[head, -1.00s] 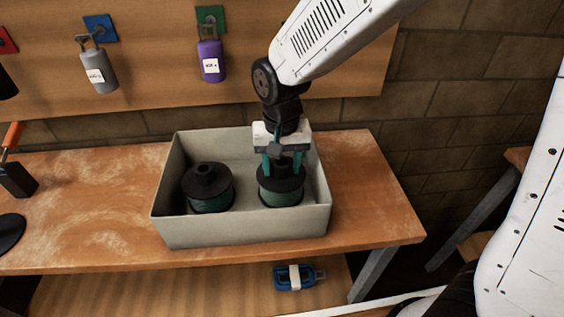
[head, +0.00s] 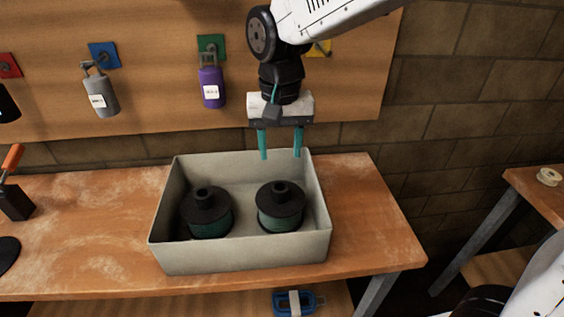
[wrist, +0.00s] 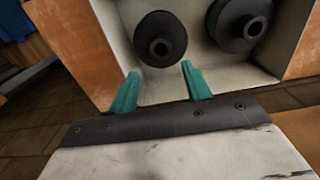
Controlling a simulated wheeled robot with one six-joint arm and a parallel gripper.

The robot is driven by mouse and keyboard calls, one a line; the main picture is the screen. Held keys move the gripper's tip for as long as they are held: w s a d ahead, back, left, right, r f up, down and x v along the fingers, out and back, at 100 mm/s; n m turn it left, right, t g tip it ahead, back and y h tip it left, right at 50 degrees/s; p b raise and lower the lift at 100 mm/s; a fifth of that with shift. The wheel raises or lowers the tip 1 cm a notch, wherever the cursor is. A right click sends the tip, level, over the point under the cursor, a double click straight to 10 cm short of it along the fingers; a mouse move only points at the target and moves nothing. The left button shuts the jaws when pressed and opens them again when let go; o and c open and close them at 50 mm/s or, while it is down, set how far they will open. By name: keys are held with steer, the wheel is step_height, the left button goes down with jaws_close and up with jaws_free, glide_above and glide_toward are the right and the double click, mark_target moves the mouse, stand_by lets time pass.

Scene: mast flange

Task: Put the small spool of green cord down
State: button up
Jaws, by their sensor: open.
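The small spool of green cord (head: 281,207) stands upright in the right half of a grey open box (head: 240,255), with black flanges and a hub on top. In the wrist view this spool (wrist: 160,38) shows just beyond my fingertips. A second, similar spool (head: 207,213) stands in the left half, and the wrist view shows it (wrist: 238,22) at the upper right. The spools stand apart. My gripper (head: 280,157) is open and empty, above the back right part of the box, clear of the spool.
The box stands on a wooden workbench (head: 80,230). A blue clamp-like item (head: 293,302) lies on the lower shelf. Bench room is free right of the box.

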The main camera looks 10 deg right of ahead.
steer(key=s+d+r, duration=0.4)
steer(key=s+d, duration=0.5)
steer(key=d, duration=0.4)
steer(key=s+d+f+t, duration=0.1)
steer(key=s+d, duration=0.6)
steer(key=s, duration=0.3)
steer(key=shift+s+f, duration=0.2)
steer(key=shift+s, duration=0.1)
